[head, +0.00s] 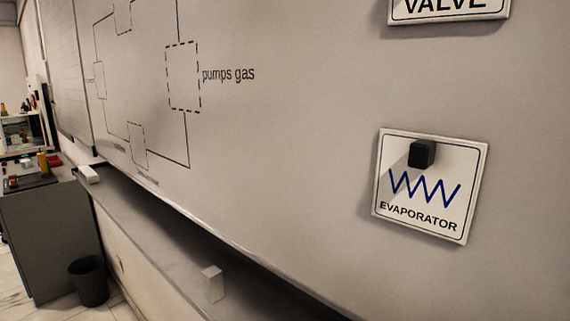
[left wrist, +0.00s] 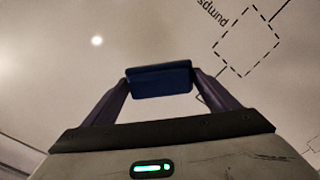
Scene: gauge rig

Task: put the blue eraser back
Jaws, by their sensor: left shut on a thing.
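The blue eraser (left wrist: 160,81) shows in the left wrist view, held between the two fingers of my left gripper (left wrist: 160,90). The gripper is shut on it, and the whiteboard surface lies behind it. Neither the eraser nor my left gripper shows in the head view. In the head view a ledge (head: 145,245) runs along the bottom of the whiteboard (head: 290,150). My right gripper is in neither view.
A small white block (head: 212,284) stands on the ledge, and another pale object (head: 88,174) lies at its far end. An evaporator card (head: 428,186) with a black knob is on the board. A dark bin (head: 89,281) stands on the floor beside a grey cabinet (head: 45,240).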

